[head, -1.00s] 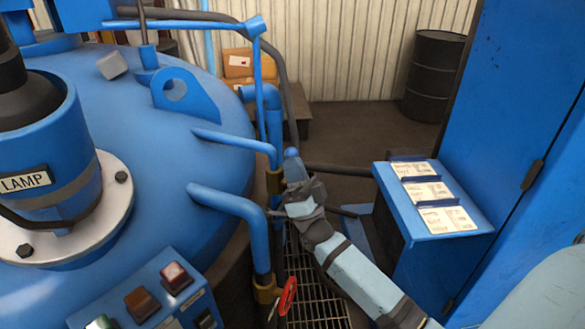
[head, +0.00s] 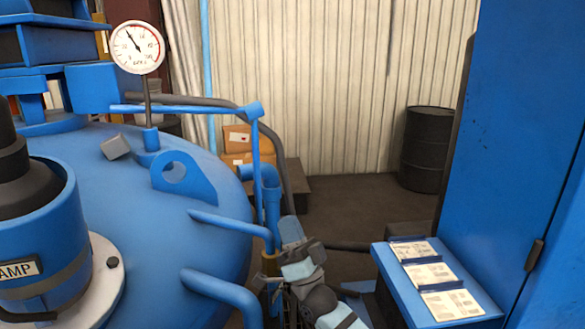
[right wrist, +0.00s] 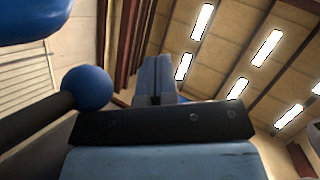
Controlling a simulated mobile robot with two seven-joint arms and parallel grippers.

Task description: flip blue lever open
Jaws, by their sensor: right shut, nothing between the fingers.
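A blue ball knob (right wrist: 87,88) on a dark shaft, likely the blue lever's end, shows at the left of the right wrist view. In the head view I cannot make the lever out; my right gripper and the pipes crowd that spot. My right gripper (head: 291,230) is at the lower middle of the head view, just right of the bent blue pipe's end. Its fingers are together and empty. In the right wrist view the shut fingers (right wrist: 155,72) point up, to the right of the knob and apart from it in the picture. My left gripper is out of view.
The blue furnace lid (head: 130,180) with bent blue pipes (head: 232,224) fills the left. A pressure gauge (head: 137,47) stands above it. A blue cabinet (head: 520,130) and a sloped panel with labels (head: 395,284) bound the right. Floor (head: 345,205) is clear toward a black barrel (head: 428,150).

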